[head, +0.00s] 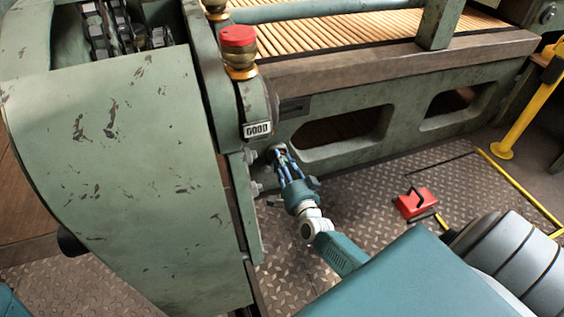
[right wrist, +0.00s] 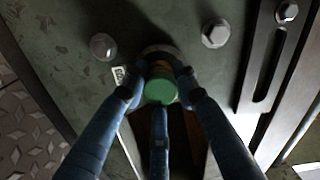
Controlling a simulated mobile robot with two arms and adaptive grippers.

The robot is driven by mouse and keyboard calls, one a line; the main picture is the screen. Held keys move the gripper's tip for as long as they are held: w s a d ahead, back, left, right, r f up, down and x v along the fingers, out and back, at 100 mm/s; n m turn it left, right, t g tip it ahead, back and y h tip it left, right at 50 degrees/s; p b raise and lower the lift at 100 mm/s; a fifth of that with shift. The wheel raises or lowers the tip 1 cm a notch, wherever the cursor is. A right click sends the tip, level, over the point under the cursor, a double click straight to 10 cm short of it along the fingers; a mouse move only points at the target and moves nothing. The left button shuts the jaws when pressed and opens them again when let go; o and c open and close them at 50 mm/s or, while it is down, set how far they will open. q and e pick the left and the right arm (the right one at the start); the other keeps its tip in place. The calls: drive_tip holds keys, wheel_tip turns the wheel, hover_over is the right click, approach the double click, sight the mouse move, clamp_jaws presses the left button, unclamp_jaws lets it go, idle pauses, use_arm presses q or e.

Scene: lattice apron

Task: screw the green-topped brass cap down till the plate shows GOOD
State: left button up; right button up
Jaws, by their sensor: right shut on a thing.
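The green-topped brass cap (right wrist: 161,90) shows in the right wrist view, with its green top toward the camera and a little brass behind it. My right gripper (right wrist: 160,82) is shut on it, its blue fingers around the cap. In the head view this gripper (head: 280,155) is low on the machine's side, and its fingers hide the cap there. A small pale plate (right wrist: 118,75) beside the cap is partly covered by a finger, and I cannot read it. In the head view a plate (head: 257,129) below the red-topped cap seems to read GOOD. My left gripper is out of view.
A red-topped brass cap (head: 238,48) stands above on the machine's post. Bolt heads (right wrist: 215,33) and a slotted bracket (right wrist: 268,55) flank the gripper. A red object (head: 415,203) with a black handle lies on the tread-plate floor. A yellow post (head: 530,105) stands at the right.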

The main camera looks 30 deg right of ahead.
idle(0.4)
drive_tip(key=o, duration=1.2)
drive_tip(key=shift+c, duration=0.2)
drive_tip(key=v, duration=1.2)
